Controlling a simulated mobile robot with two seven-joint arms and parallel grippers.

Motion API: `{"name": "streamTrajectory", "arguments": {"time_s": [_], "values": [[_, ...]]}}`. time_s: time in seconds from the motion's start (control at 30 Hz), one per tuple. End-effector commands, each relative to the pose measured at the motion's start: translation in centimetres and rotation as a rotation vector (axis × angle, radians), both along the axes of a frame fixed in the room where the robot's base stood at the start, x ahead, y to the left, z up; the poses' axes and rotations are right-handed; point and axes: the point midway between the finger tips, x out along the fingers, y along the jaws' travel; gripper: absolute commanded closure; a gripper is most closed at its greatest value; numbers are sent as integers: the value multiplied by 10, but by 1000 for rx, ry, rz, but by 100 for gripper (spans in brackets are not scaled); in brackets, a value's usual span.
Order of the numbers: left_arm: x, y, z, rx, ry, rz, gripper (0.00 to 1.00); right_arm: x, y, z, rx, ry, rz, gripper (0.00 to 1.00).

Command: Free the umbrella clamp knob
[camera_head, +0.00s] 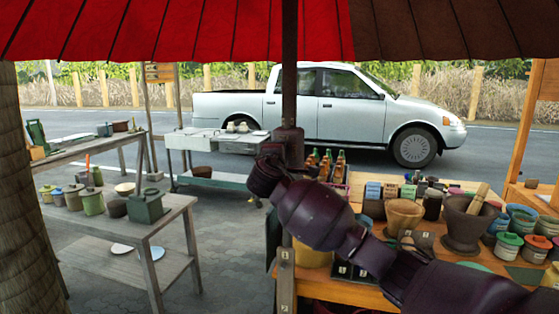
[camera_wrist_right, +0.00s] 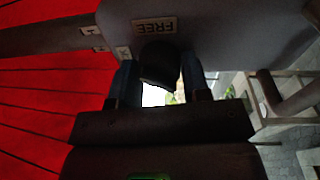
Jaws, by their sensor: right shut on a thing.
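The umbrella's dark pole (camera_head: 290,85) stands upright under its red canopy (camera_head: 180,28). A dark clamp (camera_head: 289,138) sits around the pole in the head view. In the right wrist view the clamp knob (camera_wrist_right: 160,64) is a dark rounded piece beneath a plate (camera_wrist_right: 155,27) lettered FREE, which appears upside down. My right gripper (camera_wrist_right: 160,80) is shut on the knob, one blue-grey finger on each side. In the head view my right arm reaches up from the lower right to the clamp, and its wrist hides the fingers. My left gripper is in neither view.
A stall table (camera_head: 365,288) at right bears bottles, boxes, pots and a mortar with a pestle (camera_head: 465,225), close below my right arm. A work table (camera_head: 175,207) with jars stands at left. A silver pickup (camera_head: 340,105) is parked behind. Open paving lies between the tables.

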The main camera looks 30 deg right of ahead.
Motion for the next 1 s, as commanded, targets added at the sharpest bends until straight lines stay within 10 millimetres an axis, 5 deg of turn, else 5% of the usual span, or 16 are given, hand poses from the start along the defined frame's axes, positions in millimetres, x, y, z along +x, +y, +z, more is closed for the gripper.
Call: {"name": "streamTrajectory", "arguments": {"time_s": [1.0], "values": [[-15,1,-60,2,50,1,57,2,1,-2,524,-611,-1,81]]}}
